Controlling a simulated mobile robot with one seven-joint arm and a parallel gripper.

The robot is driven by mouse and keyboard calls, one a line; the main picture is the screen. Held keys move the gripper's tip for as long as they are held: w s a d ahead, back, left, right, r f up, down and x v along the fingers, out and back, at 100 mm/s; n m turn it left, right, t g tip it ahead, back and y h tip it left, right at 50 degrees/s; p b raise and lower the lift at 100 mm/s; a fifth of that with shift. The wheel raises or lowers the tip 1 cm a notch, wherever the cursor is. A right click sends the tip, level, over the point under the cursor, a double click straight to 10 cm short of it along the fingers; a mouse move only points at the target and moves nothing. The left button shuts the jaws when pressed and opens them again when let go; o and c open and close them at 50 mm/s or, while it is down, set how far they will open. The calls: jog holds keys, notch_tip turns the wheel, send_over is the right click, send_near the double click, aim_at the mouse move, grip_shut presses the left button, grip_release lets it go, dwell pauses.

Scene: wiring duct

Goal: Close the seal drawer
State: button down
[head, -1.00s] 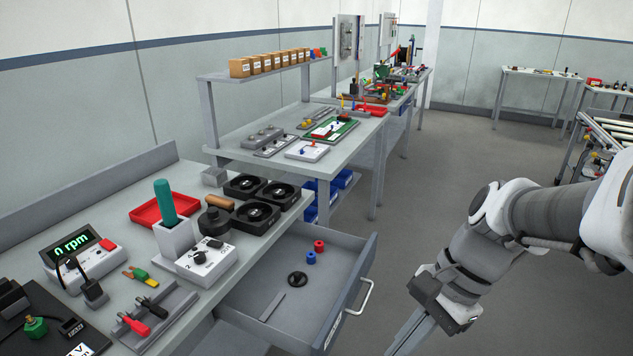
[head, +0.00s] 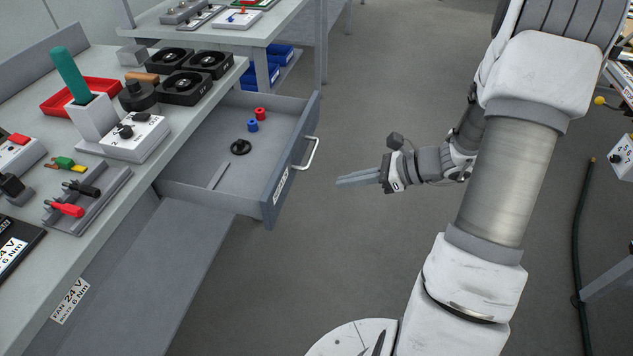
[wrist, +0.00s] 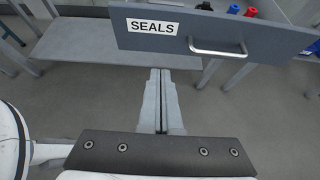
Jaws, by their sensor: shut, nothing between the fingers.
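The seal drawer (head: 235,165) is pulled out from under the workbench, and it holds a red spool, a blue spool, a black ring and a flat grey strip. In the wrist view its grey front (wrist: 270,40) carries a "SEALS" label (wrist: 152,27) and a silver bar handle (wrist: 217,47). The handle also shows in the head view (head: 310,154). My gripper (head: 340,182) is shut and empty, to the right of the drawer front and apart from it. In the wrist view the closed fingers (wrist: 161,75) point toward the drawer front, below its lower edge in the picture.
The workbench (head: 120,215) stands at the left with black fans (head: 190,87), a red tray (head: 60,100), a switch box (head: 135,137) and screwdrivers on it. A lower shelf (head: 150,270) lies beneath the drawer. The floor between drawer and gripper is clear. A dark hose (head: 577,240) stands at the right.

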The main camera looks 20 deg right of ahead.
jog(key=b+x, duration=0.1)
jog(key=x, duration=0.3)
jog(key=r+b+x, duration=0.1)
jog(key=x, duration=0.3)
jog(key=b+x, duration=0.1)
jog(key=x, duration=0.3)
jog(key=shift+w+a+r, duration=0.1)
jog(key=shift+a+r, duration=0.05)
jog(key=shift+a, duration=0.2)
jog(key=shift+w+a, duration=0.3)
jog(key=shift+a, duration=0.15)
jog(key=b, duration=0.2)
send_near(193, 176)
jog(key=w+a, duration=0.1)
jog(key=a, duration=0.1)
jog(key=w+a, duration=0.2)
jog(key=a, duration=0.1)
jog(key=w+a, duration=0.1)
jog(key=a, duration=0.1)
jog(key=shift+w+a, duration=0.2)
jog(key=shift+a, duration=0.15)
jog(key=shift+a+r, duration=0.15)
jog(key=shift+r, duration=0.05)
